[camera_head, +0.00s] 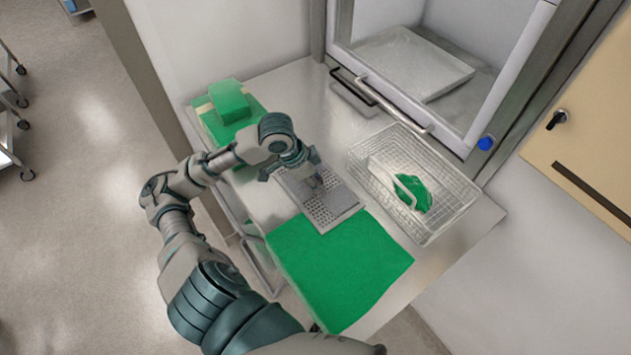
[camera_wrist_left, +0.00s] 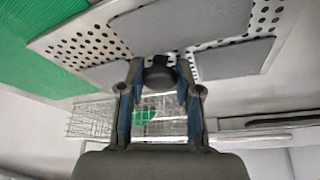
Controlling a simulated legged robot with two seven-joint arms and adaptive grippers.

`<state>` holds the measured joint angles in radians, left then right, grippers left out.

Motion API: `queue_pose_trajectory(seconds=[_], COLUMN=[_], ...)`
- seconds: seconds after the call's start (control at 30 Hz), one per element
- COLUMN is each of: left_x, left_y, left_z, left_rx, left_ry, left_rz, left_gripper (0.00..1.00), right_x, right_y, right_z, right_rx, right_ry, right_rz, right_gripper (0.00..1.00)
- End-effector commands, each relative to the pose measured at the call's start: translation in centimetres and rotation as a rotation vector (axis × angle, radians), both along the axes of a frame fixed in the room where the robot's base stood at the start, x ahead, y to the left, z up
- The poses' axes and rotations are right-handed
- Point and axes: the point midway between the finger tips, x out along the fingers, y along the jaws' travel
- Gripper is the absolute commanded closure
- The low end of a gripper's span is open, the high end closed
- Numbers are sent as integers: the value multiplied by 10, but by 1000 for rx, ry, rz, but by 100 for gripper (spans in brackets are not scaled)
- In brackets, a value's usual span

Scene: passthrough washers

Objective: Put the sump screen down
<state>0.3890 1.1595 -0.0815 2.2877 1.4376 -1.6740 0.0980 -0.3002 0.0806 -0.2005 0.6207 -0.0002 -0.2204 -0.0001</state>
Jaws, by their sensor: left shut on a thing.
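The sump screen (camera_head: 335,207) is a flat, perforated metal plate near the middle of the steel table in the head view. Its front end borders the green cloth (camera_head: 338,268). In the left wrist view the screen (camera_wrist_left: 85,45) fills the top, with round holes and plain grey patches. My left gripper (camera_head: 315,180) is over the screen's middle. Its fingers (camera_wrist_left: 160,78) are shut on a dark knob (camera_wrist_left: 159,70) at the screen. I cannot tell whether the screen touches the table. My right gripper is not in view.
A wire basket (camera_head: 440,228) holding a green item and a pale handle-like piece stands right of the screen. Green packs (camera_head: 230,103) lie at the table's back left. A washer chamber with a tray (camera_head: 412,62) opens behind. Bare steel (camera_head: 300,95) lies behind the screen.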

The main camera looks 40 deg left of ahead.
Motion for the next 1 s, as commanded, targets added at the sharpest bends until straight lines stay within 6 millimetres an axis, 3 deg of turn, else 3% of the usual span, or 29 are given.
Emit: queue_pose_trajectory(seconds=[0.37,0.4,0.5,0.83,1.0], left_x=[1,0,0,1,-5], left_y=[0,0,0,0,7], left_z=[-7,-8,-8,-5,16], left_rx=[1,2,2,0,3], left_ry=[-1,1,1,-1,-5], left_rz=[-1,-1,-1,-1,2], left_gripper=[100,64,42,42,42], right_x=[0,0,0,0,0], right_y=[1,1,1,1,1], right_z=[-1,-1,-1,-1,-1], right_rx=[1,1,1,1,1], right_ry=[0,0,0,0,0], right_rz=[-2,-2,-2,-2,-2], right_gripper=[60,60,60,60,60])
